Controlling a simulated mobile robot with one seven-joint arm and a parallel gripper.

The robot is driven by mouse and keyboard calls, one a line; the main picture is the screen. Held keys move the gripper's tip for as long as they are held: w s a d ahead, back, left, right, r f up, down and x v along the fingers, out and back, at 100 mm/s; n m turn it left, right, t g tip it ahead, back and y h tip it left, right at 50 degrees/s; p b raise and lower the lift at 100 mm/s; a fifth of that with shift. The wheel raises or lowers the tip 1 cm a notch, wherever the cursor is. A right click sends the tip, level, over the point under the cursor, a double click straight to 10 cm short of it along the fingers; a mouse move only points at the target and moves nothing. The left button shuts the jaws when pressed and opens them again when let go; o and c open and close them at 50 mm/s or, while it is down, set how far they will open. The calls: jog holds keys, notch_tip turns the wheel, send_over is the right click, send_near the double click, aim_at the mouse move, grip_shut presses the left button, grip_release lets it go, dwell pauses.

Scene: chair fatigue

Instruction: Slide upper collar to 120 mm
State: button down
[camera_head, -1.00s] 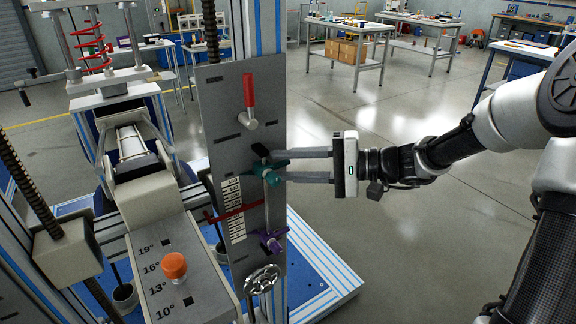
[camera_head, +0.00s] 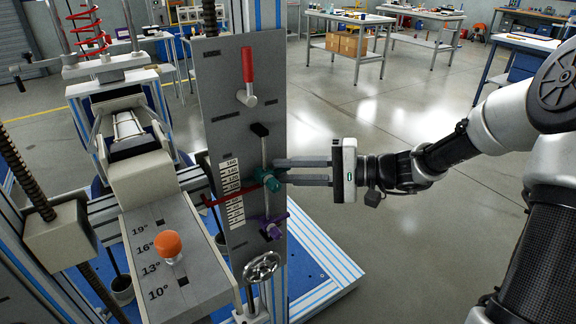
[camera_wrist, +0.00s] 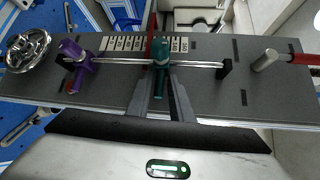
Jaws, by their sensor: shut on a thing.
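The teal upper collar (camera_head: 268,181) sits on a thin vertical rod (camera_head: 264,150) in front of a grey plate (camera_head: 240,90). My gripper (camera_head: 280,172) reaches in from the right, its fingers shut on the collar's teal knob. The wrist view shows the teal collar (camera_wrist: 161,52) between my fingertips. The purple lower collar (camera_head: 271,228) is further down the rod, apart from the teal one. A thin red bar (camera_head: 222,197) crosses the scale at about the teal collar's height.
A red-handled lever (camera_head: 247,75) sticks out above the rod, and a handwheel (camera_head: 261,267) sits below. An orange knob (camera_head: 168,245) stands on the angle-marked block to the left. The floor right of the plate is clear around my arm.

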jog(key=c, duration=1.8)
grip_release()
jog(key=shift+r, duration=0.1)
jog(key=shift+d, duration=0.1)
jog(key=p+v, duration=0.3)
jog(key=v, duration=1.4)
jog(key=shift+d, duration=0.15)
jog(key=shift+s, duration=0.15)
